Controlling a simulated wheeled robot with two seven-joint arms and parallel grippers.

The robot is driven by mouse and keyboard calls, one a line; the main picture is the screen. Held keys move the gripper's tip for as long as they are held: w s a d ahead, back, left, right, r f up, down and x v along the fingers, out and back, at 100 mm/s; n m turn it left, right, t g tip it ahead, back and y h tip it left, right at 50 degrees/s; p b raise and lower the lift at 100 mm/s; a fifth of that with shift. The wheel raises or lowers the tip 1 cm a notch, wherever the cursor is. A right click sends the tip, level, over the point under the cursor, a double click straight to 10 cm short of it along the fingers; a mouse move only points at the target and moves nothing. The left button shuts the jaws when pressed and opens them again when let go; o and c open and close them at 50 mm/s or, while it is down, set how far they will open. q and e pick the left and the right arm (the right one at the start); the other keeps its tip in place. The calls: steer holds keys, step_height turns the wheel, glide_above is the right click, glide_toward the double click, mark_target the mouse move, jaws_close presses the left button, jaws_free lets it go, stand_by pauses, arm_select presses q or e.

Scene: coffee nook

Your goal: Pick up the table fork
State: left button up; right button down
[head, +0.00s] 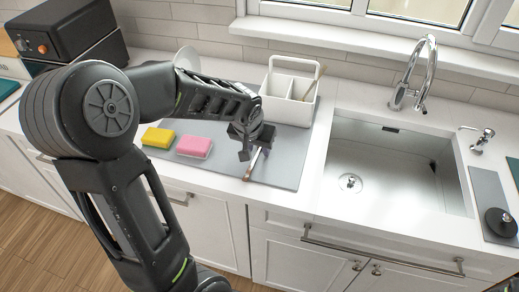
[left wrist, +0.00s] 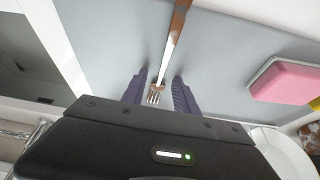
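The table fork (left wrist: 168,55) has a brown handle and metal tines. In the left wrist view it runs from the top of the picture down to its tines, which lie between the two fingers of my left gripper (left wrist: 161,92). The fingers stand apart, with a gap on each side of the fork. In the head view my left gripper (head: 246,143) points down over the grey mat (head: 288,172). The fork's lower part (head: 251,165) shows just below it; the rest is hidden by the gripper.
A yellow sponge (head: 158,138) and a pink sponge (head: 194,147) lie left of the gripper. A white caddy (head: 286,96) stands behind it. The sink (head: 385,165) is to the right. A black appliance (head: 62,38) stands at the back left.

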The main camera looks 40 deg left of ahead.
arm_select(q)
steer(key=shift+f, duration=0.1)
stand_by(0.3)
jaws_close()
stand_by(0.4)
